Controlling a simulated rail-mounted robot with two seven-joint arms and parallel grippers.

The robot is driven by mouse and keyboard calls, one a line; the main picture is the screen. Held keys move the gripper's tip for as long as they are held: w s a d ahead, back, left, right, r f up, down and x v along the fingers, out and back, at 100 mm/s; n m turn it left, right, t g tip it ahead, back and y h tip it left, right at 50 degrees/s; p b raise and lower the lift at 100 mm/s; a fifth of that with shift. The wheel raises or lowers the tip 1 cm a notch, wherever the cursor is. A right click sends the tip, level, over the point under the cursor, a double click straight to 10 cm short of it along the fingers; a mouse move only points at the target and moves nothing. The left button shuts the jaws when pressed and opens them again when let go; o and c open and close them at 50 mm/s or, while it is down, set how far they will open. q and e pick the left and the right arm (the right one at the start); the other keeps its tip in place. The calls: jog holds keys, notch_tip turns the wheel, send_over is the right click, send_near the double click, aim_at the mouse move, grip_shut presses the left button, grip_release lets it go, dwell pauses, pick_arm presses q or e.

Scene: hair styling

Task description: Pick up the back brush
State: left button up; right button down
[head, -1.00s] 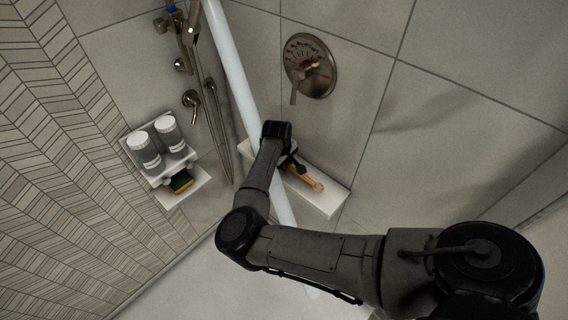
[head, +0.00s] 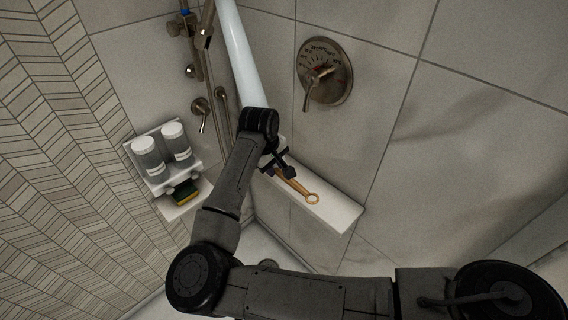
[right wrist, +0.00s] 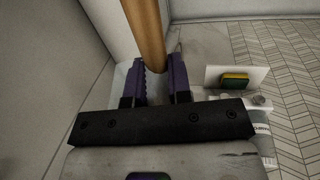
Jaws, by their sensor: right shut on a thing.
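The back brush (head: 297,187) has a wooden handle with a ring at its end. In the head view it is at the white wall ledge (head: 338,212), and its other end is hidden behind my arm. My right gripper (head: 281,168) is shut on the brush. In the right wrist view the wooden handle (right wrist: 145,35) stands between the fingers of my right gripper (right wrist: 161,80). I cannot tell whether the brush still touches the ledge. My left gripper is not in view.
A wall shelf (head: 157,186) at the left holds two bottles (head: 161,150), with a green and yellow sponge (head: 185,193) below. A round shower valve (head: 324,72) is above the ledge.

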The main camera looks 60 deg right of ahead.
jog(key=shift+a+f, duration=0.15)
jog(key=shift+a, duration=0.05)
jog(key=w+a+p, duration=0.1)
jog(key=w+a, duration=0.1)
jog(key=a, duration=0.8)
